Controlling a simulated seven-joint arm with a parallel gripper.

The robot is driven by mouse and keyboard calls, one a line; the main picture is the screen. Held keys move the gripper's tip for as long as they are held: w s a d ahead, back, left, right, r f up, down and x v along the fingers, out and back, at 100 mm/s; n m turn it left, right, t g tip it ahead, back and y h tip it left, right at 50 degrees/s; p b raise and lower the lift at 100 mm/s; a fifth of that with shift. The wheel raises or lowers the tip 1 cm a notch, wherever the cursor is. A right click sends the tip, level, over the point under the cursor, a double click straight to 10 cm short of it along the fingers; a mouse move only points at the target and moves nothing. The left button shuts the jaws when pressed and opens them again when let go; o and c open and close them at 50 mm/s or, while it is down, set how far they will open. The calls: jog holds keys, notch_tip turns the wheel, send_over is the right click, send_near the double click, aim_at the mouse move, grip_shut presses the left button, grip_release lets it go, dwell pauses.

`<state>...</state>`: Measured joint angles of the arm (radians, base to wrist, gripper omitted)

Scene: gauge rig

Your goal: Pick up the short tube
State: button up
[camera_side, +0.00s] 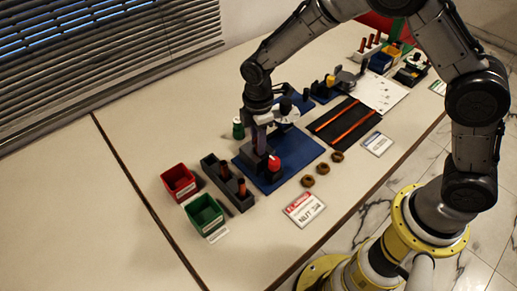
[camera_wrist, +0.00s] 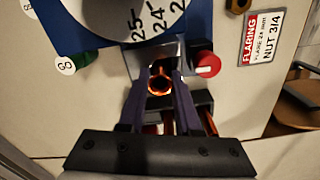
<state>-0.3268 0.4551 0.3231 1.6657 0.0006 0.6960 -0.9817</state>
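My gripper (camera_side: 262,150) points down over the left part of the blue mat, beside a red knob (camera_side: 273,163). In the wrist view its two purple fingers (camera_wrist: 161,75) stand either side of a copper tube end, seen as an open ring (camera_wrist: 160,84). The gap at the ring looks small; I cannot tell whether the fingers press on it. The tube's body is hidden below its end. Two more copper tubes (camera_side: 241,187) stand in a dark holder (camera_side: 213,166) to the left in the side view. I cannot tell which tube is the short one.
A red bin (camera_side: 179,182) and a green bin (camera_side: 205,215) stand left of the holder. Several brown rings (camera_side: 322,168) and a nut card (camera_side: 304,208) lie at the front. A white numbered dial (camera_wrist: 140,15) sits close to the fingers. The table's left end is clear.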

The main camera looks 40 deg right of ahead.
grip_shut()
jog(key=shift+r, duration=0.1)
